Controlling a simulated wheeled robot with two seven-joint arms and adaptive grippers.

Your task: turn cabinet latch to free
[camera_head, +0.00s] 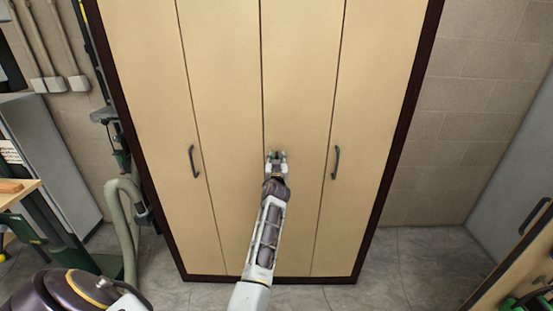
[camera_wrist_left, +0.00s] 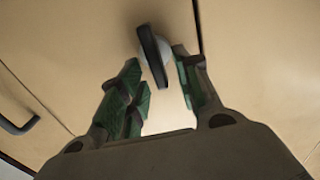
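The tan cabinet (camera_head: 225,90) has a dark frame and several tall door panels, all closed. My left gripper (camera_head: 276,157) is at the cabinet's middle seam in the head view. In the left wrist view, the latch (camera_wrist_left: 154,55) is a dark elongated knob with a grey round base beside the seam. It lies tilted from upright. The green-padded fingers of my left gripper (camera_wrist_left: 159,85) are open, one on each side of the latch's lower end. I cannot tell whether they touch it. In the head view the gripper hides the latch. My right gripper is not in view.
Two dark bar handles, left (camera_head: 194,161) and right (camera_head: 336,162), stick out from the cabinet doors. A hose (camera_head: 122,215) and green equipment stand at the left. A workbench edge (camera_head: 520,255) is at the lower right. Bare floor (camera_head: 395,275) shows before the cabinet.

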